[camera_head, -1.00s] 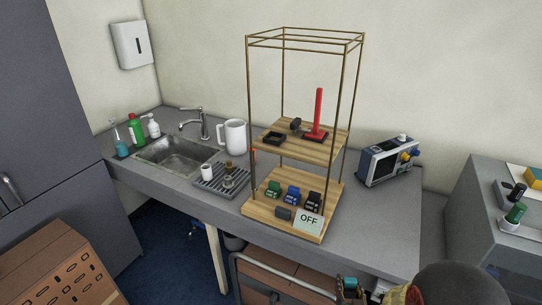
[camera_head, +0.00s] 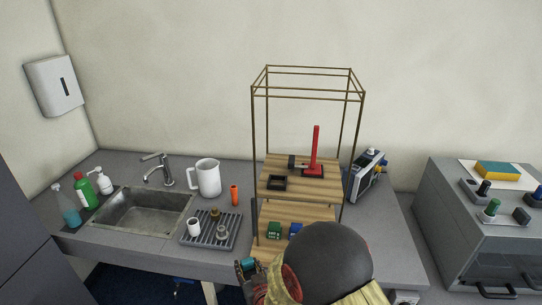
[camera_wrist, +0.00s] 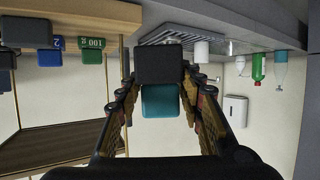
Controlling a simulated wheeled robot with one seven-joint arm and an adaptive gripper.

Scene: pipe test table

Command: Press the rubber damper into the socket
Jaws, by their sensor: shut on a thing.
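My gripper (camera_wrist: 162,88) is shut on a block with a dark grey part (camera_wrist: 160,63) and a teal part (camera_wrist: 161,101), likely the rubber damper. In the head view, the teal part (camera_head: 248,263) shows low in front of the rack, beside my dark round arm link. A black square frame with a recess (camera_head: 278,183), likely the socket, sits on the rack's upper shelf at the left. The held block is apart from it, lower and nearer to me. A red post (camera_head: 315,150) on a dark base stands right of the frame, with a small dark block (camera_head: 293,161) beside it.
The wire rack (camera_head: 254,140) has thin uprights. Its lower shelf holds a green block (camera_head: 274,230) and a blue block (camera_head: 296,229); my arm hides the rest. A drying tray (camera_head: 210,238), orange cylinder (camera_head: 235,195), white jug (camera_head: 207,177) and sink (camera_head: 146,217) lie left, a grey device (camera_head: 367,172) right.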

